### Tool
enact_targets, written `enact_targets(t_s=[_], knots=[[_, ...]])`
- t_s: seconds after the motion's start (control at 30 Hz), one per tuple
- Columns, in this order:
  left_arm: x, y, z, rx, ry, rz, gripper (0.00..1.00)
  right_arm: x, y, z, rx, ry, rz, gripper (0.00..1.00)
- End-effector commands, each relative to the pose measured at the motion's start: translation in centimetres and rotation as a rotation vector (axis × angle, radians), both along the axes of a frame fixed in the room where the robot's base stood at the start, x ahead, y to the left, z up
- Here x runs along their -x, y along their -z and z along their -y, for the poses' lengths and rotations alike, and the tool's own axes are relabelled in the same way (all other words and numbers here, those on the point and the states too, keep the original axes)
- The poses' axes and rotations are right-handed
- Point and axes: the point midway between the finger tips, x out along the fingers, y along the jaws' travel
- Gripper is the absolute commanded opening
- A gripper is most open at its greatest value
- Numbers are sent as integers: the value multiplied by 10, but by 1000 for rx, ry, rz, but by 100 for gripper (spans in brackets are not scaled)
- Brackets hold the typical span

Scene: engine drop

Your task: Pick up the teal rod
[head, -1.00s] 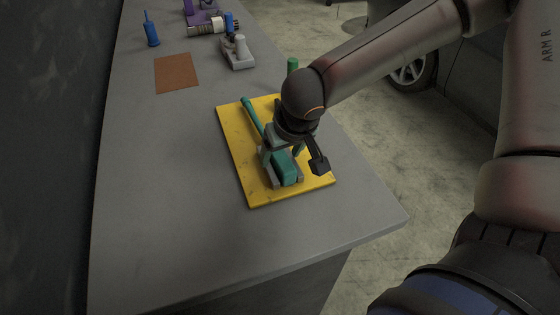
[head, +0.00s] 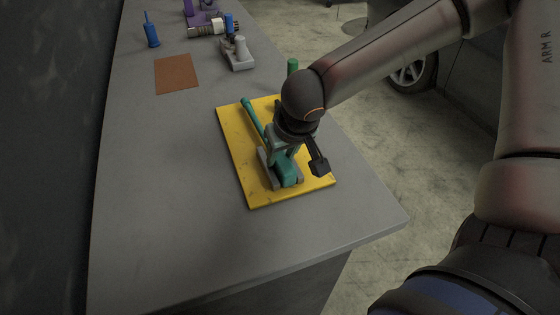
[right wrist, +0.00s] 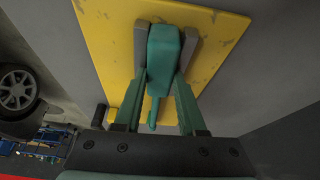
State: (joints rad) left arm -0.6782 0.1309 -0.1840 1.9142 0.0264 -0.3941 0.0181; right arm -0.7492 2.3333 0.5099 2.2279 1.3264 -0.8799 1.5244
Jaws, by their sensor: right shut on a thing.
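The rod's middle is partly hidden by the gripper. My left gripper is out of view.
A green upright cylinder (head: 292,66) stands behind my right wrist. A brown mat (head: 177,73), a blue tool (head: 151,32), a grey fixture (head: 238,52) and purple parts (head: 200,14) are further back. The near left of the grey bench (head: 170,215) is clear.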

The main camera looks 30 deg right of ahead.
Motion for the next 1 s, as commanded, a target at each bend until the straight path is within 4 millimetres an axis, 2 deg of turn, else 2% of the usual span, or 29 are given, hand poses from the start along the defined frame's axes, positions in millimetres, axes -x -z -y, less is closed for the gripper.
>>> enact_targets(t_s=[0.37, 0.57, 0.77, 1.0], knots=[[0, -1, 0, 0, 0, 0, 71, 0, -1, 0, 0, 0, 2, 0], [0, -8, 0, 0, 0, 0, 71, -1, -8, 0, 1, 0, 3, 0], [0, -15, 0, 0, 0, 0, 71, -2, -41, 0, 0, 1, 9, 0], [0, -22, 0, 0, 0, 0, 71, 15, -70, 20, -2, 4, 9, 0]])
